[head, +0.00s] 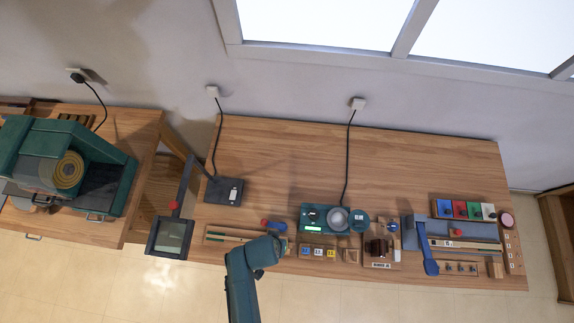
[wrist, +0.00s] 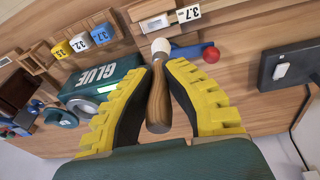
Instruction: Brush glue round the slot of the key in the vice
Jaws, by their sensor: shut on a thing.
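My gripper (wrist: 158,70) is shut on a brush (wrist: 158,100) with a wooden handle; its pale bristle tip (wrist: 160,46) points forward. In the head view my wrist hides the fingers and the brush. A small blue piece with a red ball knob (wrist: 211,54) lies just beyond the bristles; it may be the vice, and it also shows in the head view (head: 277,226). Wooden pieces (wrist: 152,10) with a 3.7 label are behind it. I cannot make out the key's slot. The teal glue unit (wrist: 105,80), marked GLUE, stands left of the brush.
Yellow, blue and white numbered blocks (head: 318,252) sit near the bench's front edge. A lamp-like arm with a square head (head: 170,237) stands at the left.

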